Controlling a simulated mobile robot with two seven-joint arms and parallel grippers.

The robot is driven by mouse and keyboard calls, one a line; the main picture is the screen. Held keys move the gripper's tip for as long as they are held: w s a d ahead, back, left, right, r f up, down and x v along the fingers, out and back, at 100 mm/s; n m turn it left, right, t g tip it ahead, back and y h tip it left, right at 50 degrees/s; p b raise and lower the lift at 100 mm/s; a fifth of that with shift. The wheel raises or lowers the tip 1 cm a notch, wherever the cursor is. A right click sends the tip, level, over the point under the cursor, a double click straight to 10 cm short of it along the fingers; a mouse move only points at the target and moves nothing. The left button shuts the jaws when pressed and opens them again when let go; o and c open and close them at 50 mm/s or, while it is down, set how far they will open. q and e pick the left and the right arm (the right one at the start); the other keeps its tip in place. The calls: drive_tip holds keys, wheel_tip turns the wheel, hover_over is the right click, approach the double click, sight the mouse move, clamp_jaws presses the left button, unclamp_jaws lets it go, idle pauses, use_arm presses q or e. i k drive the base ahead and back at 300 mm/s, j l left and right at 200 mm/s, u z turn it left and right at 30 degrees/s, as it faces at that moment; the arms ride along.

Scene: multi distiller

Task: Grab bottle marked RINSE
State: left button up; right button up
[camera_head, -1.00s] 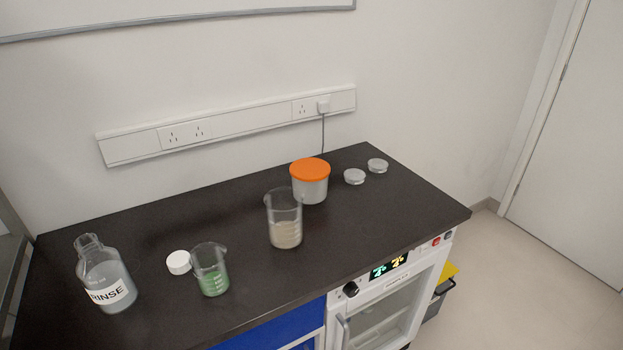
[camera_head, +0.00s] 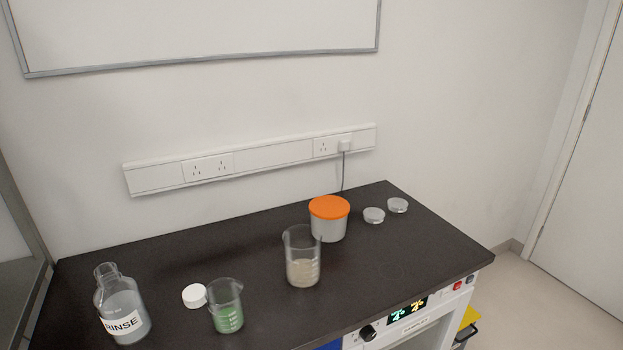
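The bottle marked RINSE (camera_head: 124,307) is clear glass with a white label, and its neck is open at the top. It stands upright near the left end of the dark bench top (camera_head: 390,262), holding greyish liquid. A white cap (camera_head: 194,296) lies on the bench to its right. Neither of my grippers is in the head view.
Right of the cap stand a beaker with green liquid (camera_head: 228,316) and a taller beaker with beige contents (camera_head: 302,268). Behind are an orange-lidded tub (camera_head: 329,222) and two small clear dishes (camera_head: 374,215). A white appliance (camera_head: 412,322) sits under the bench.

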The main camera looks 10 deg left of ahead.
sight(119, 302)
drive_tip(key=u, duration=1.4)
drive_tip(key=j, duration=0.15)
drive_tip(key=z, duration=0.05)
